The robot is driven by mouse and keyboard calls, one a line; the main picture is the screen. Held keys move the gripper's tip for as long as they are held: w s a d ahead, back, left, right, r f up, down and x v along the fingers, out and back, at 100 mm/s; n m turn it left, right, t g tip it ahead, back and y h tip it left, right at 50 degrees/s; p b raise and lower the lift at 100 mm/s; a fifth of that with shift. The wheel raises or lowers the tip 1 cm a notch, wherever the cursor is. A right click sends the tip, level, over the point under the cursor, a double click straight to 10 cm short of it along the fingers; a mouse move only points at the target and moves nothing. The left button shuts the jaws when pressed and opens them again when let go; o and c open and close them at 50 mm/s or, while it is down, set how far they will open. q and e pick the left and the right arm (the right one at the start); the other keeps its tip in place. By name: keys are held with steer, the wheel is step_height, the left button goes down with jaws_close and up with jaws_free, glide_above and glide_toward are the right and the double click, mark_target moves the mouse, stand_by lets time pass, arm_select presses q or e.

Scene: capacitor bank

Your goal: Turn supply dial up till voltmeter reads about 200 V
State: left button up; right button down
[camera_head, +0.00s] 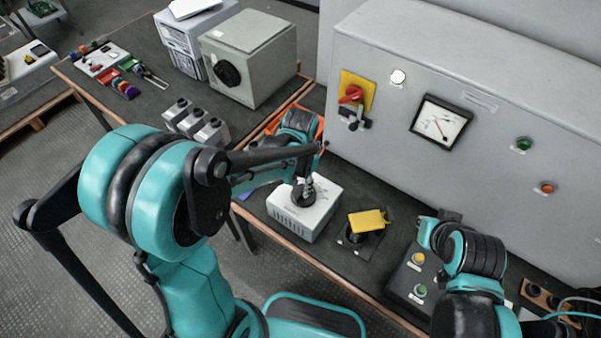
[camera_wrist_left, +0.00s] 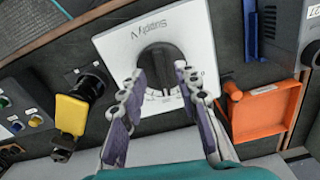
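The white supply box (camera_head: 292,217) stands on the bench, and its black dial (camera_wrist_left: 158,62) shows in the left wrist view, with printed lettering upside down. My left gripper (camera_wrist_left: 160,76) is over the box, its fingers apart on either side of the dial's lower part. Whether the fingers touch the dial I cannot tell. In the head view the left gripper (camera_head: 307,192) hides the dial. The voltmeter (camera_head: 440,122) is on the grey cabinet face; its reading is too small to tell. My right arm is at lower right, with its fingers not discernible.
A yellow-covered switch (camera_head: 366,221) and a button box (camera_head: 412,272) stand right of the supply box. An orange tray (camera_wrist_left: 265,112) lies beside it. The grey cabinet (camera_head: 480,75) carries a red-yellow rotary switch (camera_head: 352,95) and green and red lamps. Other boxes stand behind left.

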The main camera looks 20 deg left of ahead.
mark_target(300, 193)
arm_select(q)
step_height(300, 193, up, 8)
steer(key=shift+r, duration=0.25)
stand_by(4.5)
steer(key=s+a+r+n+t, duration=0.3)
steer(key=s+a+n+t, duration=0.1)
steer(key=s+t, duration=0.3)
steer(key=shift+s+a+r+n, duration=0.2)
steer(key=shift+s+n, duration=0.5)
steer(key=shift+s, duration=0.35)
